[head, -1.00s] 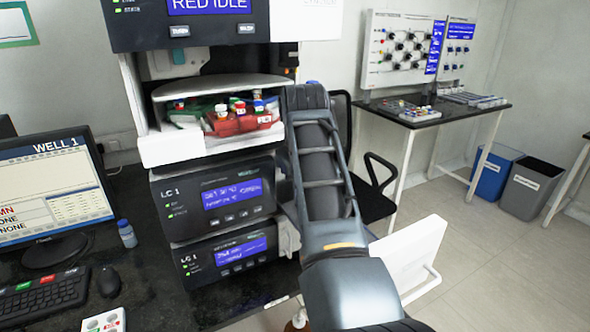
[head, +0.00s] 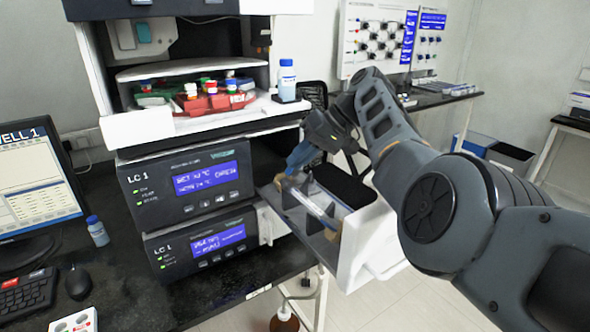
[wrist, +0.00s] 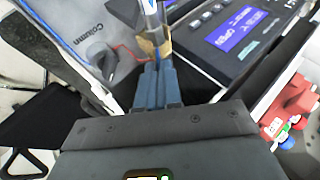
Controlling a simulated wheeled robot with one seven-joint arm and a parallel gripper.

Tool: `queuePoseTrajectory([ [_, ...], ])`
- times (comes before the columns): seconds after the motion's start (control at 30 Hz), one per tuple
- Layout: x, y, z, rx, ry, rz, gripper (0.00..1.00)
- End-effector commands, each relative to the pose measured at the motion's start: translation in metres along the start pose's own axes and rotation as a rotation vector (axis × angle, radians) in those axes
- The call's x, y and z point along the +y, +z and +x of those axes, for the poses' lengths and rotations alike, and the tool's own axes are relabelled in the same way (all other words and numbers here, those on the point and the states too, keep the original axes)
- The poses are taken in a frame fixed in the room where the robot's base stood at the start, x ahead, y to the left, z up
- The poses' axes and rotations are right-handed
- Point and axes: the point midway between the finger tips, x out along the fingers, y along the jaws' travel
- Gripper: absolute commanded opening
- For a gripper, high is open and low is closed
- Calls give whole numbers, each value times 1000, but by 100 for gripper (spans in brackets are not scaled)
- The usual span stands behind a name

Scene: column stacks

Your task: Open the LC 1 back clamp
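The LC 1 column compartment door (head: 368,245) stands swung out from the LC 1 stack, with a clear tube-like column (head: 322,208) along it. A tan clamp (head: 293,182) sits at the column's far end, by my gripper (head: 297,164). Another tan clamp (head: 335,228) is at the near end. In the wrist view, the blue fingers of my gripper (wrist: 157,72) lie side by side with hardly a gap. The tan clamp (wrist: 153,46) is just past their tips; whether they touch it, and how its latch stands, I cannot tell.
The LC 1 upper module (head: 190,185) and lower module (head: 200,245) stand left of the door. Above them is a tray of capped vials (head: 210,98) and a blue-capped bottle (head: 287,80). A monitor (head: 38,185) is at far left. A chair (head: 318,95) is behind.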

Motion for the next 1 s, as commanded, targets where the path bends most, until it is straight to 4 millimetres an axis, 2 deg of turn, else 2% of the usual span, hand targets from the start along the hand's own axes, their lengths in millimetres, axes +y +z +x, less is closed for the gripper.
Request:
queuePoseTrajectory([
  [0.1,8,2,4,0,-50,22,0],
  [0.4,11,2,3,-2,-126,53,0],
  [0.97,11,1,2,-2,-145,63,0],
  [1.0,11,1,2,-3,-145,63,6],
])
